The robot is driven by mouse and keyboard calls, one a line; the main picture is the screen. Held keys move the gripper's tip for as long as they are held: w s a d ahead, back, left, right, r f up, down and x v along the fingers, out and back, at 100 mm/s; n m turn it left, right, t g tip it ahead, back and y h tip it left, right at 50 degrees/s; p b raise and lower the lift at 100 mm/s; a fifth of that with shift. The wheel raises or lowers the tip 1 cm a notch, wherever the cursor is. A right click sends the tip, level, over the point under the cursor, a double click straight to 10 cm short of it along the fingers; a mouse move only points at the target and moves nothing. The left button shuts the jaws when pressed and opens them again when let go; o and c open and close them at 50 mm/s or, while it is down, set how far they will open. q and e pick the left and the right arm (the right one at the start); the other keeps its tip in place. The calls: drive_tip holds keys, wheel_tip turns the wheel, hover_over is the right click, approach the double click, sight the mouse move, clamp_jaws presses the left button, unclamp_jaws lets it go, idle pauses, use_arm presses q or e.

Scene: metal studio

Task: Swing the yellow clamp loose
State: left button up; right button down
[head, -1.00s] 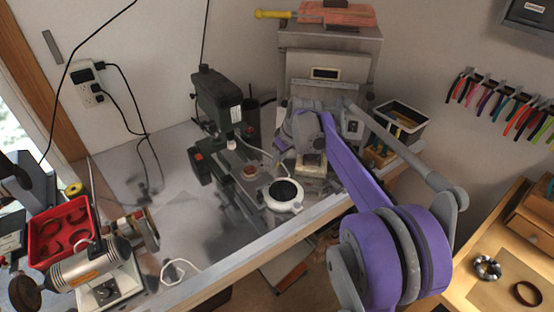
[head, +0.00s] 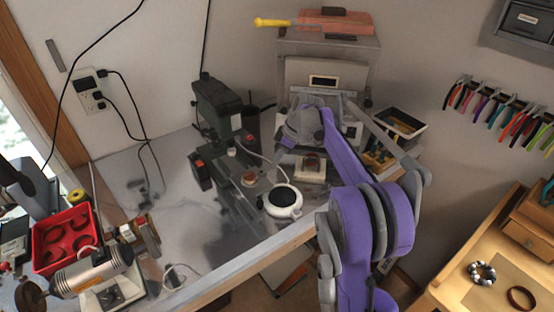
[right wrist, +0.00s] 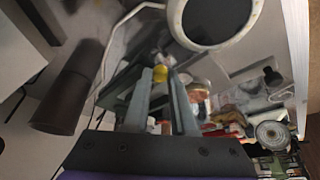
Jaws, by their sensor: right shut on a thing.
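The yellow clamp (right wrist: 160,73) shows in the right wrist view as a small yellow piece at my fingertips. My right gripper (right wrist: 158,80) is shut on it, with one grey finger on each side. In the head view my purple right arm reaches in from the lower right, and my right gripper (head: 283,146) is at its far end, right of the green drill press (head: 222,110). The fingertips and the clamp are too small or hidden to make out there. My left gripper is not in view.
A white round pot (head: 283,200) with a dark inside stands near the bench front edge; it also shows large in the right wrist view (right wrist: 214,18). A grey furnace (head: 326,75) stands behind my wrist. A red tray (head: 65,238) is at left. The bench middle is fairly clear.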

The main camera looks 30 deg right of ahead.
idle(0.3)
drive_tip(key=c, duration=0.7)
unclamp_jaws()
drive_tip(key=shift+c, duration=0.2)
drive_tip(key=shift+r, duration=0.1)
drive_tip(key=v, duration=1)
drive_tip(key=shift+r, duration=0.3)
drive_tip(key=s+a+f+m+t+h, duration=0.1)
drive_tip(key=s+a+f+m, duration=0.2)
drive_tip(key=s+a, duration=0.6)
drive_tip(key=s+a+f+m+h, duration=0.2)
drive_tip(key=s+a+f+m, duration=0.15)
drive_tip(key=s+a, duration=0.55)
drive_tip(key=s+a+f+m+t, duration=0.1)
drive_tip(key=s+a+f+m, duration=0.1)
drive_tip(key=s+f, duration=0.5)
drive_tip(key=shift+s+a+f+t, duration=0.35)
drive_tip(key=shift+s+a, duration=0.2)
drive_tip(key=shift+s, duration=0.55)
